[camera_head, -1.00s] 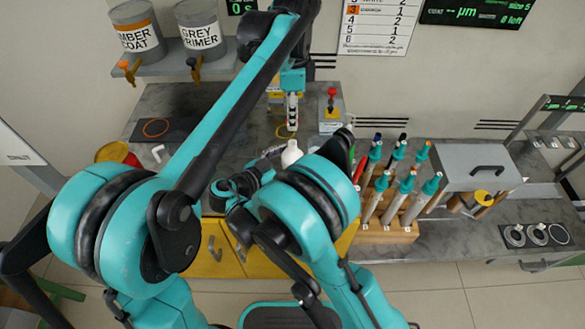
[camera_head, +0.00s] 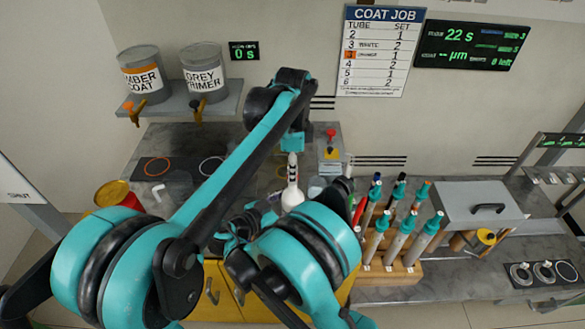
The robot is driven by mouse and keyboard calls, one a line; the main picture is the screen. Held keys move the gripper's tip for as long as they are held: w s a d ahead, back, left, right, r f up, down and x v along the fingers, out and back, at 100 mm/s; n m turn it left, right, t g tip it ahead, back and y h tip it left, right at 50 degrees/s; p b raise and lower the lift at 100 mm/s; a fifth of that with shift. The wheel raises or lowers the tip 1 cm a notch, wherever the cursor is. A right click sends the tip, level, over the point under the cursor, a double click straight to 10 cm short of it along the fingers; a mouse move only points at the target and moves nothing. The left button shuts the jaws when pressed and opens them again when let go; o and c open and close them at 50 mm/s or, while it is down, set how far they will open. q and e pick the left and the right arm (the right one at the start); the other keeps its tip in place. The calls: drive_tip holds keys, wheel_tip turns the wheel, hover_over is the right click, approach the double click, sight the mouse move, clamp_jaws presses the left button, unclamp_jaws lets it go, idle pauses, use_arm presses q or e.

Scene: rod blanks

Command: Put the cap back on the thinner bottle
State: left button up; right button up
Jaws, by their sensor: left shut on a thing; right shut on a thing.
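The white thinner bottle (camera_head: 292,198) stands upright behind my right arm; its lower part is hidden. My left gripper (camera_head: 292,168) points down directly above the bottle. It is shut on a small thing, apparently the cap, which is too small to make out. Whether the cap touches the bottle's neck cannot be told. My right gripper (camera_head: 266,212) is low beside the bottle, mostly hidden by my own arm, and appears shut on the bottle.
A wooden rack (camera_head: 388,272) of teal-topped rods stands to the right, close to my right arm. A grey lidded box (camera_head: 470,192) is farther right. A station with a red knob (camera_head: 331,133) stands behind the bottle. Two paint cans (camera_head: 205,72) sit on a shelf at left.

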use_arm(q)
drive_tip(key=shift+f, duration=0.1)
drive_tip(key=shift+f, duration=0.8)
drive_tip(key=shift+f, duration=0.6)
idle(0.3)
drive_tip(key=m, duration=0.5)
drive_tip(key=shift+m, duration=0.4)
drive_tip(key=m, duration=0.4)
drive_tip(key=shift+m, duration=0.4)
drive_tip(key=m, duration=0.4)
drive_tip(key=shift+m, duration=0.3)
drive_tip(key=m, duration=0.4)
